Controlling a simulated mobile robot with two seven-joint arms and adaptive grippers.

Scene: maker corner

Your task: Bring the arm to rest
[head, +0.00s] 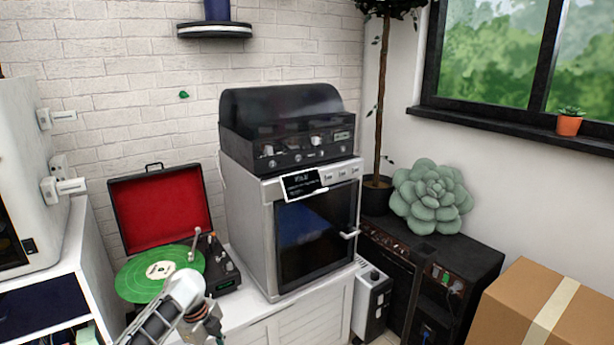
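A grey and white part of one of my arms shows at the bottom edge of the head view, left of centre. It rises from the lower left to a rounded joint in front of the record player, with darker parts bending back down beside it. I make out no gripper fingers there. No other arm shows. Neither of my grippers is in view, so what they hold or touch is hidden.
A record player (224,272) with a green record (150,282) stands on a white cabinet (300,315), beside a silver oven (255,245). A cardboard box (505,305) is at the lower right. A black cabinet (470,262) holds a succulent (432,197).

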